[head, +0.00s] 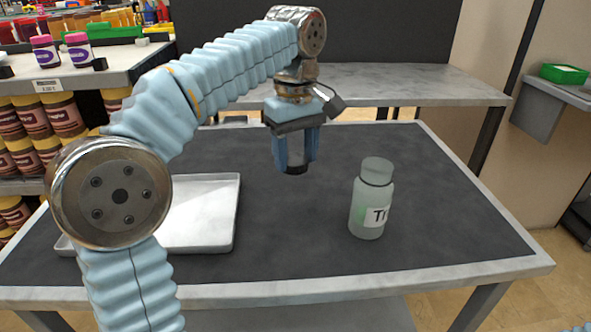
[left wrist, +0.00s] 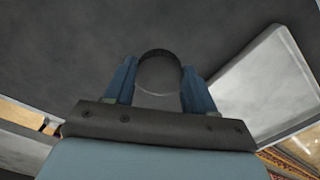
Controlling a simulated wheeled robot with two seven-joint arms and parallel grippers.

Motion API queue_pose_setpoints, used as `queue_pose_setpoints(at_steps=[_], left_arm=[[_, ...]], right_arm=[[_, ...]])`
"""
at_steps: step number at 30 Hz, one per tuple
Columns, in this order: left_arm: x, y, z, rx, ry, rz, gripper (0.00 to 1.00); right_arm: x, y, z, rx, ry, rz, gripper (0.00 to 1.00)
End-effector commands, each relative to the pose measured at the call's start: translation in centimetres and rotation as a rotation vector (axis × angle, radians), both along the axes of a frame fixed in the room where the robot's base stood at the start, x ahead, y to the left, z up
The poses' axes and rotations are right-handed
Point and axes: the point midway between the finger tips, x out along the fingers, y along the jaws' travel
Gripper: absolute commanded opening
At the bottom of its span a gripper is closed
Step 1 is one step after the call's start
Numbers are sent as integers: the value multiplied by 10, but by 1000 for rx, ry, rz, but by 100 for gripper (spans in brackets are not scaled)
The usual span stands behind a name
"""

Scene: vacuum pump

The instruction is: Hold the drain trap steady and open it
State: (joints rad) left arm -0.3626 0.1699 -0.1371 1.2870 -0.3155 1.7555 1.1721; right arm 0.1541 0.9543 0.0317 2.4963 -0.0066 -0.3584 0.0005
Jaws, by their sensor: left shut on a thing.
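A translucent pale green bottle with a white label reading "Tr" (head: 369,210) stands upright on the dark table mat, right of centre. I take it to be the drain trap; no gripper touches it. My left gripper (head: 296,158) is left of the bottle and above the mat, pointing down. The fingers hide part of this piece. My right gripper is not in view.
A shallow white tray (head: 208,205) lies on the left of the table (head: 270,260), partly behind my left arm. Shelves with jars (head: 55,115) stand at the far left. A grey bench (head: 400,85) is behind. The mat around the bottle is clear.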

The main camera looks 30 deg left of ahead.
Motion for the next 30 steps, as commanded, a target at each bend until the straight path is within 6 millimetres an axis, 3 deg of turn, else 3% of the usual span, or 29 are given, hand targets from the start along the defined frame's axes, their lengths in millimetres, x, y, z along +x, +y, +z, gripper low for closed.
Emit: queue_pose_setpoints(at_steps=[10, 15, 27, 28, 30], left_arm=[[26, 11, -36, -1, 3, 0, 18], [25, 12, -61, 0, 1, -1, 18], [26, 11, -68, -1, 0, -1, 18], [26, 11, -67, -1, 0, -1, 58], [26, 11, -67, -1, -1, -1, 69]], right_arm=[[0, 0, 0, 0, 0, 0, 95], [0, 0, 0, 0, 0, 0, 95], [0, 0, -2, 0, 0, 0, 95], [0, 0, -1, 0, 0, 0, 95], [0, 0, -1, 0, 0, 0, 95]])
